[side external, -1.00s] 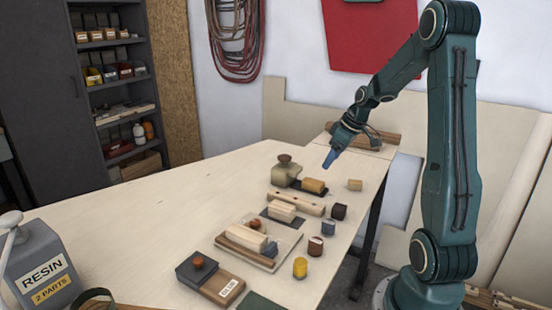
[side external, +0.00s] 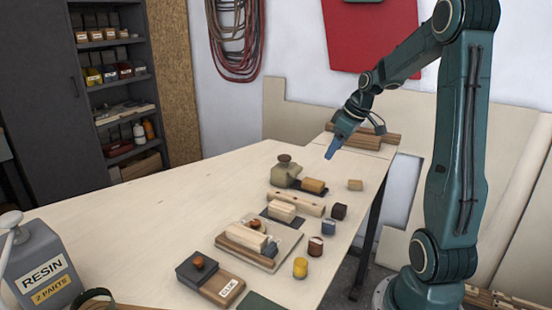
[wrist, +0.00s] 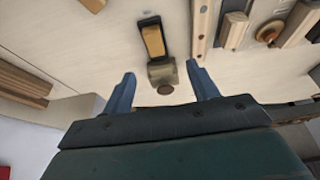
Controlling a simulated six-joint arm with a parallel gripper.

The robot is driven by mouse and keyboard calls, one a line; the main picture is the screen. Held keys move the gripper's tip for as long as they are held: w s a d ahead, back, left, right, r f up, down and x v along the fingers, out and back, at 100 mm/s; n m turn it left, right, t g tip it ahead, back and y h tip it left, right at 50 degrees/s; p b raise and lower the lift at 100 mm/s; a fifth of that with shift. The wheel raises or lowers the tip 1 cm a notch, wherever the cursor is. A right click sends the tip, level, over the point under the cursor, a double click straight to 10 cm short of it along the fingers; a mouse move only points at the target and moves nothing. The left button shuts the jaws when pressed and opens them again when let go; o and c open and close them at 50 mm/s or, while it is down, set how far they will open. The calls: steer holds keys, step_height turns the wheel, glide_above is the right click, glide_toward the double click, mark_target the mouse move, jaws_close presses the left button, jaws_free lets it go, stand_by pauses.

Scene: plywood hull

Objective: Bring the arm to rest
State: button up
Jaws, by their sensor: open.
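My gripper (side external: 333,152) is above the far right part of the plywood table (side external: 150,213) in the side view, with its blue fingers pointing down. In the wrist view my gripper (wrist: 158,82) shows two blue fingers spread apart with nothing held between them. Beyond the fingertips, and apart from them, is an olive block with a round brown knob (wrist: 163,75), and it also shows in the side view (side external: 285,172). A tan wood piece (wrist: 154,41) lies on a dark base beside that block.
Several small blocks stand along the table's right side, including a yellow one (side external: 300,268). A glue box (side external: 210,280) and a resin can (side external: 42,265) are near the front. Stacked wood strips (side external: 365,137) lie at the far end.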

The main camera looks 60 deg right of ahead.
steer(key=a+r, duration=0.3)
steer(key=a, duration=0.5)
steer(key=a+r, duration=0.3)
steer(key=a, duration=0.6)
steer(key=s+a+t, duration=0.1)
steer(key=s+a, duration=1.1)
steer(key=shift+r, duration=0.25)
steer(key=shift+w, duration=0.2)
